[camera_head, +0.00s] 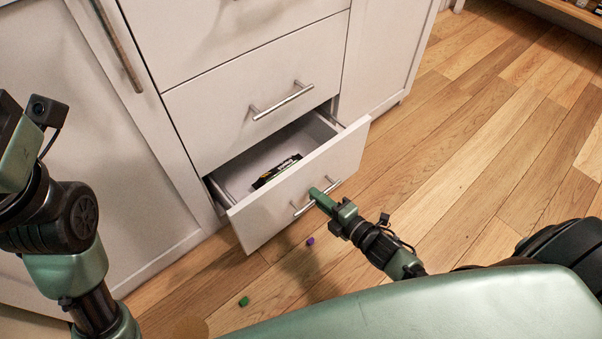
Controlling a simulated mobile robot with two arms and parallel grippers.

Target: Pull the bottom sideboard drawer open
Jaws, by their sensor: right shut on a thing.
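The bottom sideboard drawer (262,217) is part of the white sideboard and stands partly open, pulled out toward me. A dark packet with light lettering (277,171) lies inside it. The drawer's metal bar handle (301,210) is on its front. My right gripper (322,198) is shut on this handle, and its fingers partly hide the bar. My left arm (70,220) shows at the left edge, but its gripper fingers are not in view.
The drawer above, with its bar handle (283,101), is shut. Cabinet doors flank the drawers, one with a long handle (117,45). A green block (244,301) and a purple block (310,241) lie on the wooden floor. Open floor (450,140) extends to the right.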

